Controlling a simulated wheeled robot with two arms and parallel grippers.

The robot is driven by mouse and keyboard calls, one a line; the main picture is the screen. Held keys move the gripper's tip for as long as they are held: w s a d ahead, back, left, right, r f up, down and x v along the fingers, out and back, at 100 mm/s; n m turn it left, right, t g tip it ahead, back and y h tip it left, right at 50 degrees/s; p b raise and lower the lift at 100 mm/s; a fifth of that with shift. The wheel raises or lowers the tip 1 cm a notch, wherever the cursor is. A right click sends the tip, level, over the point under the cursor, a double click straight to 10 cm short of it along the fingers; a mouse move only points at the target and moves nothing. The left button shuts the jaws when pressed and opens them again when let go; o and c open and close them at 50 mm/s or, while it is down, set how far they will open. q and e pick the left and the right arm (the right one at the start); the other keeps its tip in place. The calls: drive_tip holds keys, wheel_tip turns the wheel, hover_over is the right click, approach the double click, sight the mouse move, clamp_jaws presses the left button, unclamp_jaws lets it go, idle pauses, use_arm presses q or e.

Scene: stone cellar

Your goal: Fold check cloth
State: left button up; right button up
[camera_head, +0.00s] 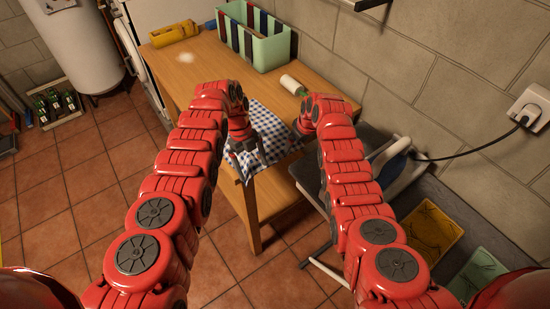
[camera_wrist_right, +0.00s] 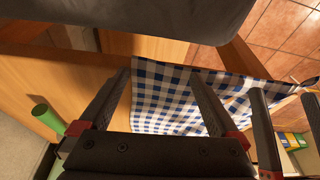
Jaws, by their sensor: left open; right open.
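The blue-and-white check cloth (camera_head: 270,124) lies at the near edge of the wooden table, and part of it hangs over the edge. It also shows in the right wrist view (camera_wrist_right: 165,103). My left gripper (camera_head: 249,160) is open over the left part of the cloth, fingers pointing down; I cannot tell whether it touches. In the right wrist view its dark fingers stand at the right (camera_wrist_right: 265,130). My right gripper (camera_head: 297,132) is open by the cloth's right side. In its wrist view (camera_wrist_right: 160,78), the cloth shows between and beyond its fingers.
The wooden table (camera_head: 200,79) holds a striped green box (camera_head: 272,53), a yellow object (camera_head: 173,34) and a green-and-white bottle (camera_head: 294,85). A grey board with an iron (camera_head: 403,170) stands close on the right. The table's left part is mostly clear.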

use_arm(q)
drive_tip(key=c, duration=0.4)
use_arm(e)
drive_tip(key=shift+s+a, duration=0.15)
drive_tip(key=shift+a, duration=0.35)
drive_tip(key=c, duration=0.4)
use_arm(q)
drive_tip(key=c, duration=0.3)
use_arm(e)
drive_tip(key=shift+s+a, duration=0.35)
drive_tip(key=shift+s, duration=0.05)
drive_tip(key=c, duration=0.3)
use_arm(q)
drive_tip(key=c, duration=0.7)
use_arm(e)
drive_tip(key=shift+s+a+r, duration=0.15)
drive_tip(key=shift+s+a, duration=0.45)
drive_tip(key=shift+a, duration=0.05)
drive_tip(key=c, duration=0.7)
use_arm(q)
clamp_jaws()
use_arm(e)
clamp_jaws()
